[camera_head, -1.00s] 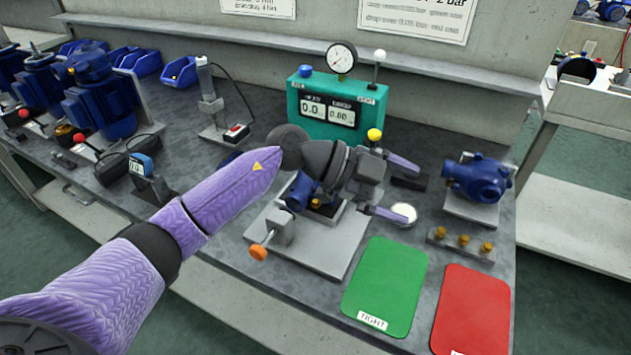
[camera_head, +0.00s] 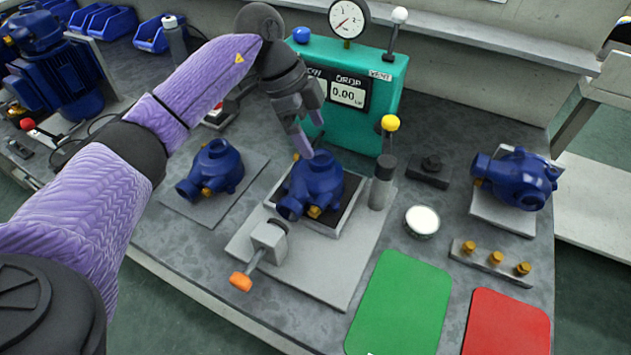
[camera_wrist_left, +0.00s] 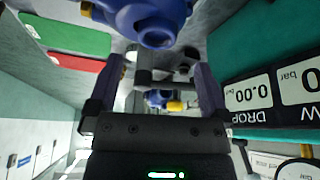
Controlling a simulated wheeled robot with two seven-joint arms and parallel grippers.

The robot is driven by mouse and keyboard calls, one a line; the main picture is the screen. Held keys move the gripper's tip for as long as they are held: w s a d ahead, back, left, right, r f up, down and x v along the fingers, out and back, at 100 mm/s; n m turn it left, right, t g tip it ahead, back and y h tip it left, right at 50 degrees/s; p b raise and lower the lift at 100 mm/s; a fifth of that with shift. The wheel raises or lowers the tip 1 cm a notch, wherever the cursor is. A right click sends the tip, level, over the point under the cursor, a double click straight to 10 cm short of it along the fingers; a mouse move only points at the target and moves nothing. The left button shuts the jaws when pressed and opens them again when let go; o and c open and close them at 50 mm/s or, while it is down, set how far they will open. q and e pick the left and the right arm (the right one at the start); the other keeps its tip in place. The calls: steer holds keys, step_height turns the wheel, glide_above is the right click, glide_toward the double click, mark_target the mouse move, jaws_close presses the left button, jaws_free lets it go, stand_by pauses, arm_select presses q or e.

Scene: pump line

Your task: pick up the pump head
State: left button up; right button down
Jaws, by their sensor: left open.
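Several blue pump parts look like pump heads. One pump head (camera_head: 314,182) sits in the square seat of the grey test fixture (camera_head: 330,265), with a brass fitting on its front. A second pump head (camera_head: 215,168) is on a grey plate to its left. A third (camera_head: 518,180) is on a stand at the right. My left gripper (camera_head: 312,134) is open and empty, fingers pointing down, just behind and above the fixture's pump head. In the left wrist view, a blue pump head (camera_wrist_left: 150,18) shows beyond the open fingers (camera_wrist_left: 160,72). My right gripper is not in view.
A teal gauge box (camera_head: 375,100) stands close behind the gripper. An orange-handled clamp (camera_head: 268,245) is at the fixture's front, and a grey post (camera_head: 382,182) at its right. Green (camera_head: 400,305) and red (camera_head: 505,325) mats lie front right, near brass fittings (camera_head: 496,258).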

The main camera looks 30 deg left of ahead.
mark_target(320, 156)
arm_select(q)
steer(key=b+x, duration=0.1)
steer(key=x, duration=0.1)
steer(key=b+x, duration=0.1)
steer(key=x, duration=0.1)
steer(key=shift+s+a+f, duration=0.1)
steer(key=shift+s+a, duration=0.1)
steer(key=shift+s, duration=0.1)
steer(key=shift+w+d+f, duration=0.1)
steer(key=shift+d+f, duration=0.05)
steer(key=shift+f, duration=0.05)
steer(key=shift+r, duration=0.2)
steer(key=shift+c, duration=0.3)
steer(key=c, duration=1.2)
jaws_close()
